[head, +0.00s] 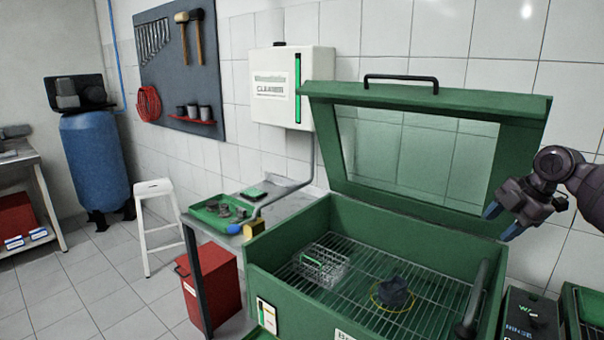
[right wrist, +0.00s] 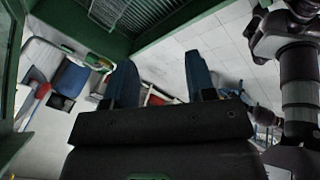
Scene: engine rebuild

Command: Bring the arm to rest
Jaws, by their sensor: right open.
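My right gripper (head: 496,224) is in the head view at the right, raised in front of the green washer's open lid. It is open and holds nothing. Its two blue fingers stand apart in the right wrist view (right wrist: 158,85), with only floor and distant things beyond them. My right arm comes in from the right edge of the head view. My left gripper is not in the head view.
The green washer (head: 290,235) has its glazed lid (head: 420,100) raised. A wire basket (head: 322,266) and a dark part (head: 394,292) sit on its grate. A green tray (head: 218,222) lies on the side bench. A white stool (head: 153,188) and red bin (head: 218,285) stand left.

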